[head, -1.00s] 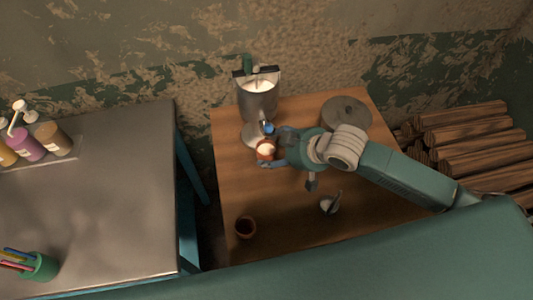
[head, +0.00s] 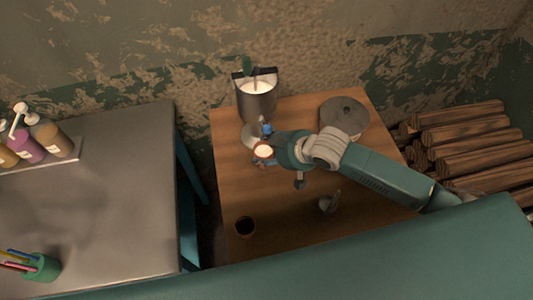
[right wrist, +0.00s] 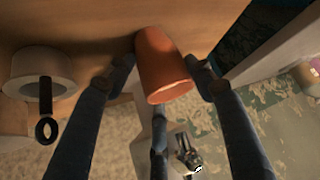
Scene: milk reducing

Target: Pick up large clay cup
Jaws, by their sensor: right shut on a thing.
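An orange-brown clay cup (head: 263,152) with a pale, bright inside is at the left of the wooden table in the head view. In the right wrist view the orange clay cup (right wrist: 163,68) sits between the dark fingers. My right gripper (head: 264,144) is shut on this cup; the arm and fingers hide part of it in the head view. I cannot tell whether its base touches the table. My left gripper is not in view.
A metal pot (head: 257,103) of white liquid stands behind the held cup. A round grey object (head: 344,117) is at the back right. The wooden table (head: 290,235) is bare between the front objects. A metal counter (head: 100,200) lies left.

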